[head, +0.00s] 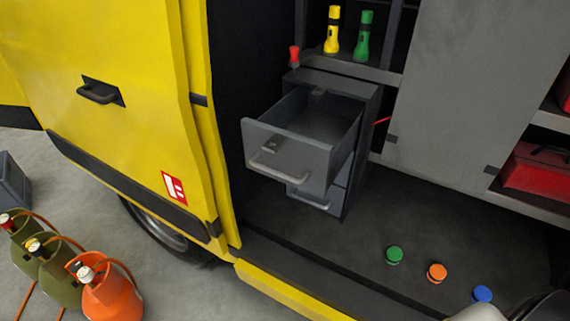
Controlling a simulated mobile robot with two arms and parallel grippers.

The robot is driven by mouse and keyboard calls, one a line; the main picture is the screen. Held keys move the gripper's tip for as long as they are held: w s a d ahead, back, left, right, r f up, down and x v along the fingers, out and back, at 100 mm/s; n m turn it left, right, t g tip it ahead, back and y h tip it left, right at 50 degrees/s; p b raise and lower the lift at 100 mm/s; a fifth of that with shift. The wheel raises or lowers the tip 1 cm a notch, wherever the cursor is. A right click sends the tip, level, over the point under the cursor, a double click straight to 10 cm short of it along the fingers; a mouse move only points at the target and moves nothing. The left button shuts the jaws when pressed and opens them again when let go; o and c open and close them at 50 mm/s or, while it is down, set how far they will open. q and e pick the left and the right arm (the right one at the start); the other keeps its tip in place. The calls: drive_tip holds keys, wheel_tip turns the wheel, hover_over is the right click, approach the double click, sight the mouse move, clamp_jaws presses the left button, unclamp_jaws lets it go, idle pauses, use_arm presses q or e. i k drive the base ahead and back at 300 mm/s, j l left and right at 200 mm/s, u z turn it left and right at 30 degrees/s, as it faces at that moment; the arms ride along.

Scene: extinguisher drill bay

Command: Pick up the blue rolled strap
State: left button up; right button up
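The blue rolled strap (482,294) is a small round roll on the dark floor of the van's bay, at the lower right. An orange roll (437,272) and a green roll (394,254) lie to its left in a slanting row, apart from each other. White and dark rounded parts, probably of my own arm, show at the bottom right edge, close to the blue roll in the picture. Neither of my grippers shows.
A grey drawer (290,175) stands pulled open and looks empty. The yellow door (130,70) is at left, with orange (110,300) and olive (60,285) cylinders below. Yellow (332,32) and green (364,38) torches stand on a shelf. A red case (535,172) sits right.

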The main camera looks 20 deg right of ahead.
sight(480, 293)
drive_tip(key=z, duration=2.5)
